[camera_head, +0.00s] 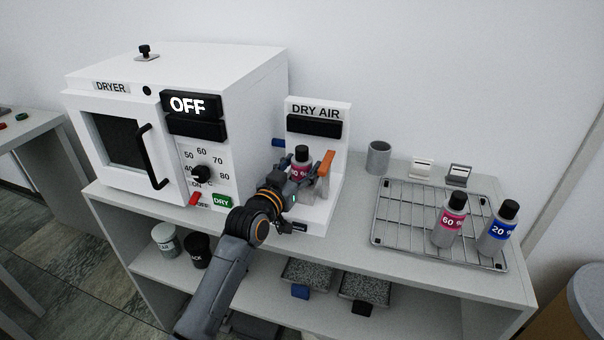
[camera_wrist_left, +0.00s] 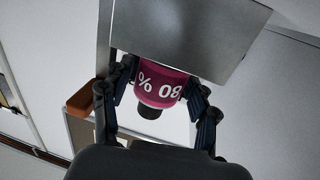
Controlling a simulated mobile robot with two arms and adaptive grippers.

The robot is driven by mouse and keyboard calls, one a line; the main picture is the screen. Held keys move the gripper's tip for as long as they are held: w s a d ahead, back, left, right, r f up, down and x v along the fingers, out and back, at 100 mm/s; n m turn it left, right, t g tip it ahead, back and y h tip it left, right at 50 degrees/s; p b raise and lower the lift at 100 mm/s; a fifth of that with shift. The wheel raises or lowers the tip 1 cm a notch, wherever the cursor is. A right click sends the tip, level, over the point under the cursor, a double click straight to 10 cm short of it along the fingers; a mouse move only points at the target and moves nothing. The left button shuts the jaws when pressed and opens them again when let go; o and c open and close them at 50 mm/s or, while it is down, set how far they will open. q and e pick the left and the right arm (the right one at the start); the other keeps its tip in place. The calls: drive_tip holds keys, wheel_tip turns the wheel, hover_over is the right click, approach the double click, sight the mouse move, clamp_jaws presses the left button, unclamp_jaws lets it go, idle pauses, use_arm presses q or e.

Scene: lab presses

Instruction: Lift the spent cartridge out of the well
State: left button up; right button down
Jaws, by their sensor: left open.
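The spent cartridge, a silver bottle with a black cap and a magenta band (camera_head: 301,169), stands in the well of the white DRY AIR station (camera_head: 318,109). In the left wrist view the magenta band (camera_wrist_left: 160,88) reads 80 % upside down, with the black cap below it. My left gripper (camera_head: 299,178) is open, its fingers on either side of the cartridge. In the left wrist view the fingers (camera_wrist_left: 158,80) flank the band, with small gaps visible. Whether either finger touches is unclear. The cartridge's lower part and the well are mostly hidden. My right gripper is not in view.
An orange lever (camera_head: 325,164) stands right beside the cartridge. The white dryer (camera_head: 250,90), showing OFF, is at the left. A wire rack (camera_head: 400,222) at the right holds a magenta 60 bottle (camera_head: 449,220) and a blue 20 bottle (camera_head: 498,228). A grey cup (camera_head: 378,157) stands behind.

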use_arm(q)
drive_tip(key=shift+w+d, duration=0.15)
drive_tip(key=shift+w, duration=0.15)
drive_tip(key=c, duration=1)
drive_tip(key=shift+c, duration=0.7)
drive_tip(key=shift+r, duration=0.1)
